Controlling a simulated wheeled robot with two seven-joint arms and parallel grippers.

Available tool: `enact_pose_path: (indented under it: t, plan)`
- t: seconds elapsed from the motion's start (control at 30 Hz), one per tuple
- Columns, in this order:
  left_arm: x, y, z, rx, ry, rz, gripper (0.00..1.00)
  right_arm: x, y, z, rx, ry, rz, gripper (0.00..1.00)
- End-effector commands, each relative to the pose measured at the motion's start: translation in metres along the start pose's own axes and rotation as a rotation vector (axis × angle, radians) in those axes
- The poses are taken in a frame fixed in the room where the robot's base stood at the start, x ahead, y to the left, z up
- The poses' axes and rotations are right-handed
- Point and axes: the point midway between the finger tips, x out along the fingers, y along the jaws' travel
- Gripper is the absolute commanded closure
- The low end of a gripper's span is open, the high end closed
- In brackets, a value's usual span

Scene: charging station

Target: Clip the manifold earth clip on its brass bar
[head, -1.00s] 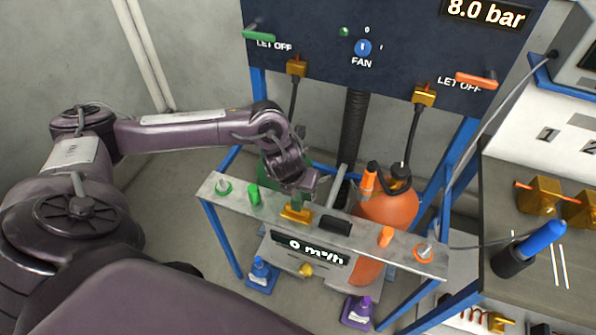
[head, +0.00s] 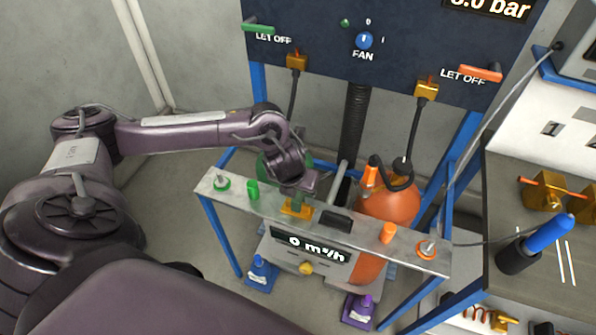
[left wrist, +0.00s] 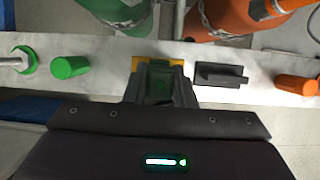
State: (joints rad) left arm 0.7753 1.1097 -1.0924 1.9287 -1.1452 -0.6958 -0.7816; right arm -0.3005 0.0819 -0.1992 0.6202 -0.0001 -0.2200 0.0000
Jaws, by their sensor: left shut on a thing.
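My left gripper (head: 300,192) points down at the middle of the grey shelf rail (head: 345,228). It is shut on a small dark green-grey piece, apparently the manifold earth clip (left wrist: 160,88), mostly hidden between the fingers. The brass bar (head: 296,210) is a yellow block on the rail directly under the gripper. It also shows in the left wrist view (left wrist: 178,63), just beyond the fingertips. The clip is at the bar, but I cannot tell whether it is seated around it. My right gripper is not in view.
A black block (head: 335,222) stands on the rail close right of the brass bar. Green (head: 253,190) and orange (head: 388,232) caps stand along the rail. An orange cylinder (head: 390,207) stands behind it. A workbench (head: 500,190) is at the right.

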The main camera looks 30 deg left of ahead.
Motion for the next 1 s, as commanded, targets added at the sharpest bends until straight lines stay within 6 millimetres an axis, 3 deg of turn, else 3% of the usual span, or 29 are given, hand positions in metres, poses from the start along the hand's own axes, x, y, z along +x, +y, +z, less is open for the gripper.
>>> enact_pose_path:
  t: [0.33,0.37,0.53,0.83,1.0]
  plan:
    - [0.009,0.0,-0.004,0.0,-0.001,0.0,1.0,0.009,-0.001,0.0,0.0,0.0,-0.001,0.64]
    - [0.008,0.0,-0.003,0.0,-0.001,0.0,0.74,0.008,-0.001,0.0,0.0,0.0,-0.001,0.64]
    - [0.008,0.0,-0.003,0.0,-0.001,0.0,0.52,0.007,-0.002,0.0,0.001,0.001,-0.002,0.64]
    - [0.006,0.0,-0.003,0.0,0.0,-0.001,0.51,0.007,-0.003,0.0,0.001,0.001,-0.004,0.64]
    - [-0.015,-0.001,-0.002,0.002,-0.003,-0.003,0.51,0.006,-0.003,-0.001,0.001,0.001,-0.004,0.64]
